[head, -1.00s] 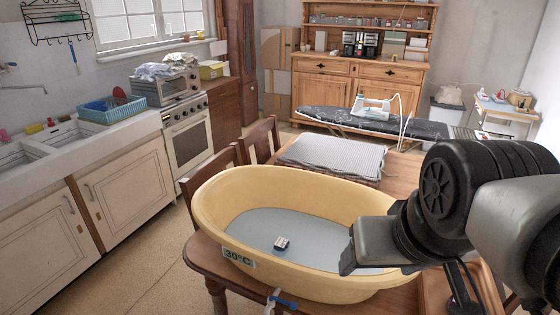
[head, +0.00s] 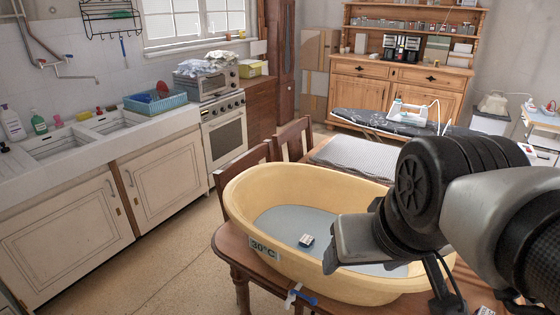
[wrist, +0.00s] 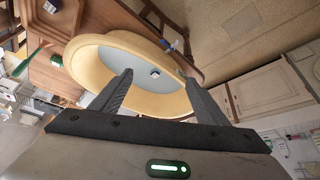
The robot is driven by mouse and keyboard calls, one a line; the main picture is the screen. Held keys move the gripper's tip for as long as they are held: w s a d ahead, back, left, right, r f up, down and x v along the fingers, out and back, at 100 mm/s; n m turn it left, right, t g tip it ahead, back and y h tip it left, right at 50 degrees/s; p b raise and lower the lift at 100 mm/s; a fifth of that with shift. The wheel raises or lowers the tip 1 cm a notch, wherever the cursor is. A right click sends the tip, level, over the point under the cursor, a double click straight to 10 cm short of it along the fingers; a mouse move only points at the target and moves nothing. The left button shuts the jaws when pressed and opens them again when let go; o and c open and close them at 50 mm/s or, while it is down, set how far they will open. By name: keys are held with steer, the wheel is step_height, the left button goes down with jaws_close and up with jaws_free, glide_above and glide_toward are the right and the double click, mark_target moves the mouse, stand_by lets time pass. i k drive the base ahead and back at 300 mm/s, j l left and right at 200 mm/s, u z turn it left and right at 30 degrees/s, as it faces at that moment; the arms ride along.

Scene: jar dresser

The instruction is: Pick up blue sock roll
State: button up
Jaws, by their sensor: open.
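I cannot make out a blue sock roll for certain in either view. A small white and dark item (head: 306,241) lies in the grey-blue bottom of the yellow tub (head: 250,205); it is too small to name surely. It also shows in the wrist view (wrist: 155,72), between and beyond my fingertips. My gripper (head: 335,258) is above the tub's right side in the head view, partly covering it. In the wrist view my gripper (wrist: 158,77) has its two fingers wide apart, with nothing between them.
The tub stands on a wooden table (head: 228,245) with chairs (head: 293,140) behind. A blue clip (head: 302,298) is at the near edge. A blue basket (head: 155,103) sits on the counter at left. Floor at left is clear.

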mark_target(307, 240)
steer(key=i+j, duration=0.25)
steer(key=j, duration=0.15)
steer(key=i+j+z, duration=0.1)
steer(key=i+j, duration=0.15)
steer(key=j, duration=0.2)
steer(key=j+z, duration=0.1)
steer(key=z, duration=1.45)
steer(key=i+j, duration=0.05)
steer(key=j, duration=0.05)
